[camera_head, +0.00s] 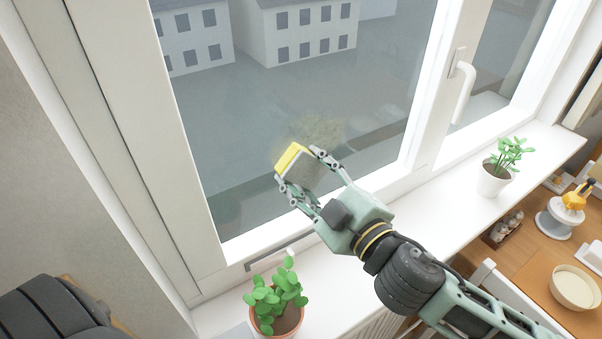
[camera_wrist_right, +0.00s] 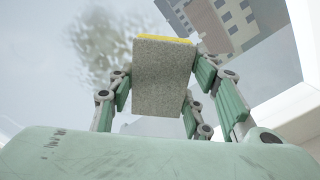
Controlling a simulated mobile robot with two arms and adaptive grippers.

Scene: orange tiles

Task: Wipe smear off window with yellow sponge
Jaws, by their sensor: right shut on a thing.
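My right gripper (camera_head: 306,179) is shut on a sponge with a yellow layer and a grey layer (camera_head: 297,163). The yellow side faces the window (camera_head: 230,130), the grey side faces my gripper. In the right wrist view the sponge (camera_wrist_right: 160,80) sits between the fingers of my right gripper (camera_wrist_right: 163,88). A brownish, blotchy smear (camera_head: 322,128) shows on the glass just beyond and right of the sponge; it also shows in the wrist view (camera_wrist_right: 103,45), up and left of the sponge. I cannot tell whether the sponge touches the glass. My left gripper is out of view.
A potted plant (camera_head: 275,303) stands on the white sill (camera_head: 440,212) below the window. Another potted plant (camera_head: 494,178) stands further right. A window handle (camera_head: 462,88) sticks out from the frame. A wooden table with a bowl (camera_head: 576,287) is at lower right.

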